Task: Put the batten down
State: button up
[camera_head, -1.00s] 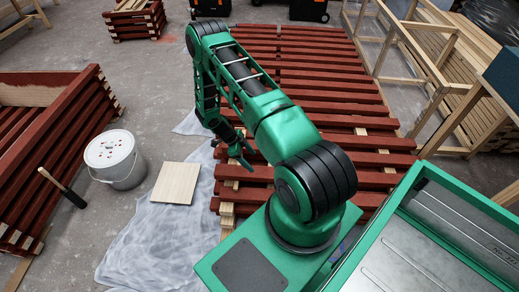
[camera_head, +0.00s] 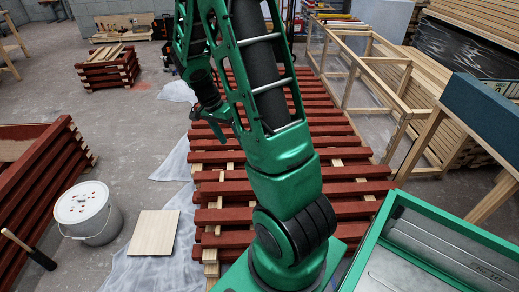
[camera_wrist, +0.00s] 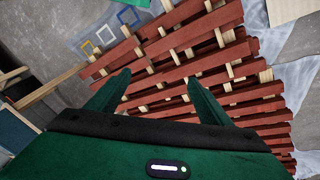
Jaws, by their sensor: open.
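Several red-painted battens (camera_head: 322,130) lie side by side in a long row across pale wooden bearers, in front of my base. They also show in the wrist view (camera_wrist: 200,50). My gripper (camera_wrist: 150,95) is open, its two green fingers wide apart with nothing between them. In the wrist view the battens lie beyond and below the fingertips. In the head view my gripper (camera_head: 222,128) hangs over the left side of the row, partly hidden by my arm. I cannot tell which single batten was handled.
A white bucket (camera_head: 88,212) and a pale square board (camera_head: 154,232) are on the left, by plastic sheeting (camera_head: 170,165). Stacked red battens (camera_head: 40,180) stand at far left. A timber frame (camera_head: 355,90) runs along the right. A green-rimmed metal tray (camera_head: 440,245) is near right.

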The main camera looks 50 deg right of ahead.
jog(key=s+a+r+n+t+y, duration=0.1)
jog(key=s+a+r+n, duration=0.2)
jog(key=s, duration=0.4)
jog(key=s+a+r+n+y, duration=0.1)
jog(key=s+a+r+n, duration=0.2)
jog(key=s+r, duration=0.3)
jog(key=s+a+r+n+t, duration=0.1)
jog(key=s+a+r+n, duration=0.3)
jog(key=s, duration=0.4)
jog(key=shift+s+r+n+t+y, duration=0.3)
jog(key=shift+r+n+y, duration=0.1)
jog(key=shift+r, duration=0.15)
jog(key=shift+a, duration=0.1)
